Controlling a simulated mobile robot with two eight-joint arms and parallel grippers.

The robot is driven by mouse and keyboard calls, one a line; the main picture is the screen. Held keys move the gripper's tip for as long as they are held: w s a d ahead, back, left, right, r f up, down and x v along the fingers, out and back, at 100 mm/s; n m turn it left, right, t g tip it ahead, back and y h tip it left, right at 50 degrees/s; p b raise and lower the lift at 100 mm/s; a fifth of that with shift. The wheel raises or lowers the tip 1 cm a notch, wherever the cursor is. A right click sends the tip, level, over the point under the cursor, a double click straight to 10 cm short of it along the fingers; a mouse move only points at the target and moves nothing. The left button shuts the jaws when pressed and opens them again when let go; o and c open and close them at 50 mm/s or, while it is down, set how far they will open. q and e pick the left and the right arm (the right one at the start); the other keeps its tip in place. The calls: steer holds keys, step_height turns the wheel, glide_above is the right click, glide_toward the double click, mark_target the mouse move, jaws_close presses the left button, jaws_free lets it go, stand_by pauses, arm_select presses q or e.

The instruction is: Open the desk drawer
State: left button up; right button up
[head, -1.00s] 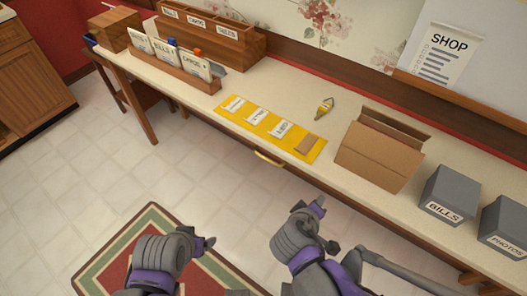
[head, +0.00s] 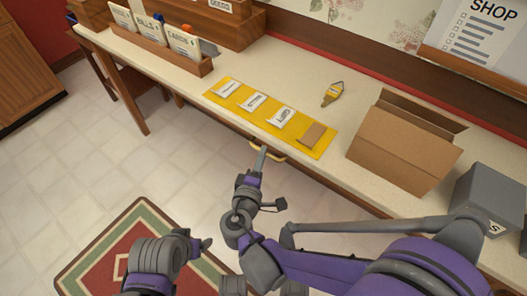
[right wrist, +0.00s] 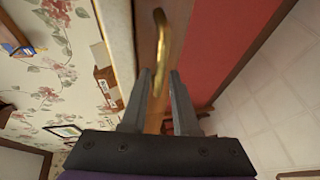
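The desk drawer has a curved brass handle (head: 268,150) on the desk's front edge; its front looks flush, with no gap visible. My right gripper (head: 261,158) reaches up to the handle from below and in front. In the right wrist view, the two fingers of my right gripper (right wrist: 161,80) stand apart, with the brass handle (right wrist: 162,45) just beyond and between their tips. I cannot tell whether they touch it. My left gripper (head: 204,245) hangs low over the floor, away from the desk; its fingers are not clear.
The long desk (head: 290,75) carries a yellow mat (head: 240,97) with labels, an open cardboard box (head: 400,150), a grey bin (head: 485,195) and a file rack (head: 165,55). A patterned rug (head: 115,240) lies on the floor. The floor before the desk is otherwise clear.

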steer(key=shift+x, duration=1.25)
jaws_close()
stand_by(0.5)
